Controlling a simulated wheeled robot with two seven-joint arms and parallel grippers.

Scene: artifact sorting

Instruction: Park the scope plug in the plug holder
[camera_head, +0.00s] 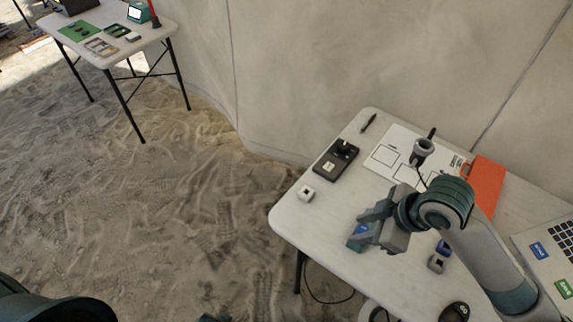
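My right gripper (360,228) is over the near-left part of the white table, with its fingers pointing left and apart. A small blue item (358,231) shows at its fingertips; I cannot tell whether it is gripped or lies below. No scope plug can be made out for certain. My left gripper cannot be made out clearly.
A black device (336,160), a pen (369,123), a marked white sheet (385,156), an orange folder (487,185) and a laptop (550,240) occupy the table (285,218). A second table (62,22) stands far left. Sandy floor lies between.

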